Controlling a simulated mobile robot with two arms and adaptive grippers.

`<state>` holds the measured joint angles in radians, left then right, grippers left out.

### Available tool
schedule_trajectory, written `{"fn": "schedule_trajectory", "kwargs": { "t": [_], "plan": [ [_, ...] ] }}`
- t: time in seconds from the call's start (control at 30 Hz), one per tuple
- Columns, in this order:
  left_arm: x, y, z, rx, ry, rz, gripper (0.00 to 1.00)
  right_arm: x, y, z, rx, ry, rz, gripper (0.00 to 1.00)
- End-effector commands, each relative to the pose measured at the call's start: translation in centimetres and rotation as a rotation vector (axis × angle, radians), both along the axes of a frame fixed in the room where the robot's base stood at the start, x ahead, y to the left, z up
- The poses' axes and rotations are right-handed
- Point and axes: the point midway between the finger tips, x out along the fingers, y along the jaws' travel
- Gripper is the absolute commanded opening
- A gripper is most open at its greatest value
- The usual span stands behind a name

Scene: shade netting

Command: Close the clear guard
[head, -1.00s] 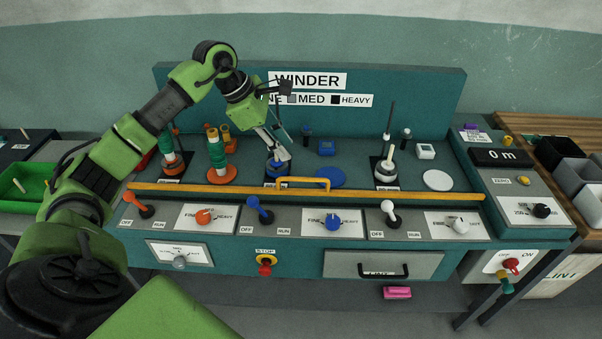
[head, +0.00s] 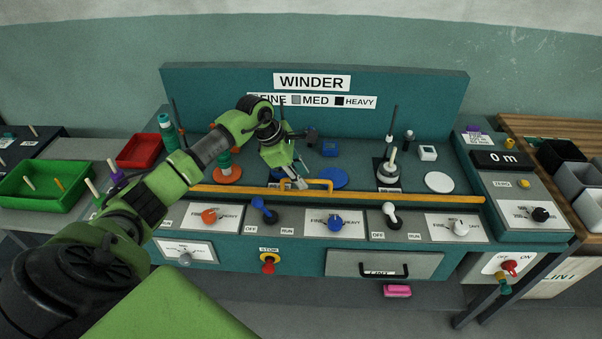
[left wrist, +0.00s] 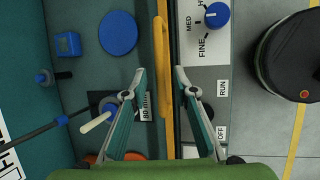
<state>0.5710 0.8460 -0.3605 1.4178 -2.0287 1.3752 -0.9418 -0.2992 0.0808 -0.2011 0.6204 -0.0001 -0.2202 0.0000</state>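The clear guard's panel itself cannot be made out. A long yellow bar (head: 420,198), apparently its edge, runs across the front of the winder deck, with a yellow handle (head: 331,187) at its middle. My left gripper (head: 296,182) points down at the left end of the handle. In the left wrist view, the handle (left wrist: 161,50) lies between the spread fingertips of the left gripper (left wrist: 159,70), with gaps on both sides. The fingers are open and hold nothing. My right gripper is not in view.
Behind the bar stand the white spindle (head: 388,170) and orange spindle base (head: 227,175). In front are the blue lever (head: 264,211), white lever (head: 391,216) and knobs. A green tray (head: 45,190) is at left. Grey floor shows in front.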

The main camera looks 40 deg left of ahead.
Motion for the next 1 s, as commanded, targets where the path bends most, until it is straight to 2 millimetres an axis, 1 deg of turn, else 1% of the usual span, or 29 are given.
{"fn": "schedule_trajectory", "kwargs": {
  "t": [0.3,0.33,0.37,0.4,0.43,0.67,0.77,0.87,0.97,1.0],
  "plan": [
    [0.1,-0.1,-0.3,0.0,0.0,-0.001,0.26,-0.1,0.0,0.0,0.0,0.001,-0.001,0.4],
    [0.1,-0.1,-0.3,0.0,0.0,-0.001,0.21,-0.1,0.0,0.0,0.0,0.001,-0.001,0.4],
    [0.1,-0.1,-0.3,0.0,0.0,-0.001,0.13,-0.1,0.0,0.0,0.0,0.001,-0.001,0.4],
    [0.1,-0.1,-0.3,0.0,0.0,-0.001,0.03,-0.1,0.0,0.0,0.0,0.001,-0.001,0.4],
    [0.1,-0.1,-0.3,0.0,0.0,-0.001,0.0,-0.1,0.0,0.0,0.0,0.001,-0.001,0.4],
    [0.1,-0.1,-0.1,0.0,0.0,-0.001,0.0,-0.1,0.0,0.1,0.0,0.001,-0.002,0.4],
    [0.1,0.0,0.8,0.001,-0.002,0.001,0.0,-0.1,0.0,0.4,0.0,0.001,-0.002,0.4],
    [0.2,0.0,2.5,0.003,-0.005,0.0,0.0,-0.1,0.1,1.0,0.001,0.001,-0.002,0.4],
    [0.2,0.1,4.9,0.003,-0.005,0.0,0.0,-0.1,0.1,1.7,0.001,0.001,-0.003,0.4],
    [0.2,0.1,6.0,0.004,-0.006,0.001,0.0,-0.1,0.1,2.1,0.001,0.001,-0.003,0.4]
  ]
}}
